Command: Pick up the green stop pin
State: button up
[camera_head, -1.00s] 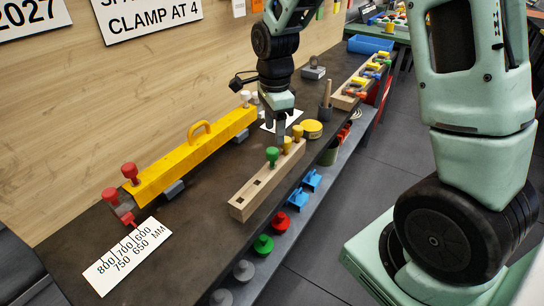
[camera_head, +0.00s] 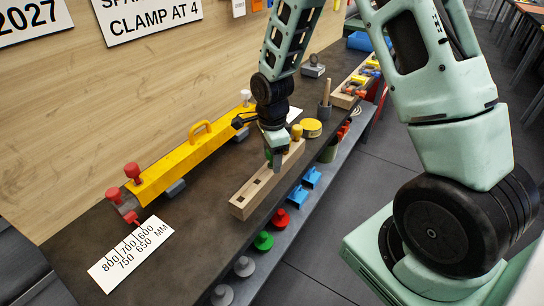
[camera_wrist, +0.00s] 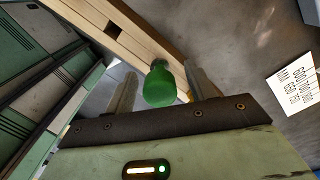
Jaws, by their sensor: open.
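The green stop pin stands in the wooden block (camera_head: 245,200) on the dark bench. In the wrist view the green pin (camera_wrist: 160,84) shows its round head between the two fingers of my gripper (camera_wrist: 162,88), apart from both as far as I can see. In the head view my gripper (camera_head: 276,160) is over the block and hides most of the pin. The jaws are open and hold nothing. Two square holes in the block are empty. A yellow pin (camera_head: 297,132) stands behind my gripper at the block's far end.
A long yellow bar (camera_head: 190,155) with red knobs lies left of the block. A yellow round tin (camera_head: 311,128) and a cup (camera_head: 325,112) stand beyond it. A lower shelf along the bench's right edge holds blue, red, green and grey parts. A white scale card (camera_head: 131,254) lies in front.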

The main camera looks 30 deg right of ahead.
jog(key=c, duration=1.1)
jog(key=shift+o, duration=0.2)
jog(key=shift+r, duration=0.1)
notch_tip(320, 180, up, 10)
jog(key=shift+f+b, duration=0.1)
jog(key=shift+b, duration=0.55)
